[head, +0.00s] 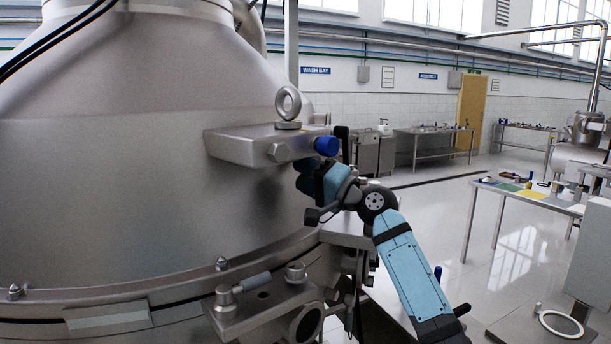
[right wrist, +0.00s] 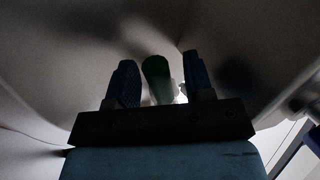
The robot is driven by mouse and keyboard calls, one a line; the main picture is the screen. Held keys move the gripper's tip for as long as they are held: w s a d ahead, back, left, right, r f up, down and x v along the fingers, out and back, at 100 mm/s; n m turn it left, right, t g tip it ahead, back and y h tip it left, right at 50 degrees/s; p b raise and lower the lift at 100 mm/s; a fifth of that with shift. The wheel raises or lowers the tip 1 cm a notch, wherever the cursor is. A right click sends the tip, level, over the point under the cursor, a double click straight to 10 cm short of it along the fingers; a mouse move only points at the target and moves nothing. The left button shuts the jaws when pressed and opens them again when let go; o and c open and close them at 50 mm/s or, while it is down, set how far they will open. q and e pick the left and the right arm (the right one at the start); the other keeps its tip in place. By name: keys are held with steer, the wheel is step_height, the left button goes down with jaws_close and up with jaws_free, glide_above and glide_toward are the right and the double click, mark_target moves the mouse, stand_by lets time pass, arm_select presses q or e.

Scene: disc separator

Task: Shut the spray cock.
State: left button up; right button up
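The big grey metal separator housing (head: 150,180) fills the left of the head view. A gap shows between the grip and the right finger. I cannot tell whether this grip belongs to the spray cock; its base is hidden. My left gripper is out of view.
A lower metal block with a short lever (head: 252,282) juts from the housing's rim, below my right gripper. A table with coloured mats (head: 528,194) stands at right. Steel benches (head: 434,131) line the back wall. Open floor lies between them.

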steer(key=shift+s+d+f, duration=0.2)
steer(key=shift+d, duration=0.15)
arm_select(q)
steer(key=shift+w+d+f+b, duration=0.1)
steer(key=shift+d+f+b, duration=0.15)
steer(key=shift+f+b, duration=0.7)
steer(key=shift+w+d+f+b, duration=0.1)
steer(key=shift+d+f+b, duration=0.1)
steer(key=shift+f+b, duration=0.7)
arm_select(e)
steer(key=v, duration=1.3)
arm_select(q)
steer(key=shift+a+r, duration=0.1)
arm_select(e)
steer(key=shift+r, duration=0.15)
